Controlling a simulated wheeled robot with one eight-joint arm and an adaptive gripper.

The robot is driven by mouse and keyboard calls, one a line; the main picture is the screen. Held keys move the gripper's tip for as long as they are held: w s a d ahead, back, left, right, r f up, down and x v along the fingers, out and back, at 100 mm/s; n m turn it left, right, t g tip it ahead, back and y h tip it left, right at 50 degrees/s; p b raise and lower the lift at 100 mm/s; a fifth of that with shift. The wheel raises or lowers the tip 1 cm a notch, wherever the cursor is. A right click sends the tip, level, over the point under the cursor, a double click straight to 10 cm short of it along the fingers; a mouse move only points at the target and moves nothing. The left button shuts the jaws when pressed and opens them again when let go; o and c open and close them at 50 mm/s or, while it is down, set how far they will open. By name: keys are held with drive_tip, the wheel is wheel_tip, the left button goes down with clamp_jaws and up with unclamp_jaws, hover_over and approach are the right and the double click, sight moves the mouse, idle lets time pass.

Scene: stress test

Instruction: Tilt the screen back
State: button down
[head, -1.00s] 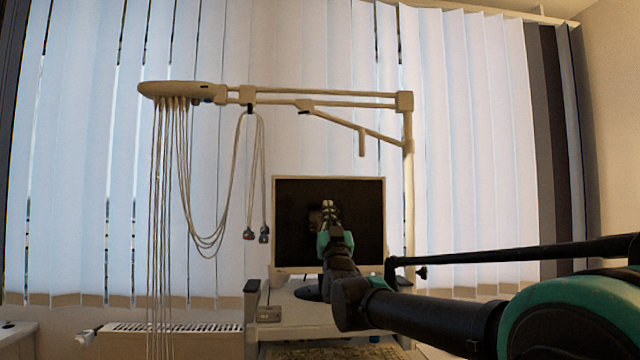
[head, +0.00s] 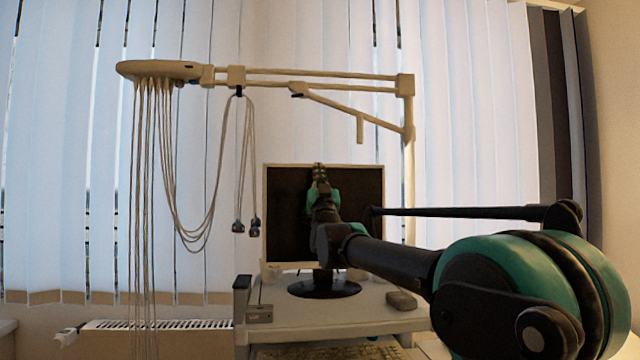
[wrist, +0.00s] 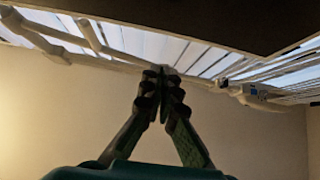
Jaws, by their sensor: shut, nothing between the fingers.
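The screen (head: 285,215) is a dark panel in a pale frame, upright on a round black foot (head: 325,288) in the head view. My gripper (head: 318,168) is in front of it, pointing up, with its tips near the top edge. My gripper and wrist hide part of the screen's middle. In the wrist view the shut, empty fingers (wrist: 162,75) meet in the middle of the picture. A dark panel (wrist: 215,15), probably the screen, lies just beyond the tips there. I cannot tell whether they touch it.
The screen stands on a pale cart top (head: 310,318), with a small grey block (head: 401,300) at its right. A pale overhead rail (head: 320,80) on a post carries hanging cables (head: 160,200). Blinds (head: 470,130) and a radiator (head: 160,325) are behind.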

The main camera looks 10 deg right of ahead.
drive_tip(key=shift+w+r, duration=0.25)
drive_tip(key=shift+w, duration=1)
drive_tip(key=shift+w+r, duration=0.2)
drive_tip(key=shift+w, duration=1)
drive_tip(key=w, duration=0.1)
drive_tip(key=w+g, duration=0.1)
drive_tip(key=w, duration=0.1)
drive_tip(key=w+g, duration=0.1)
drive_tip(key=w, duration=0.1)
drive_tip(key=shift+r, duration=0.4)
drive_tip(key=shift+s, duration=0.1)
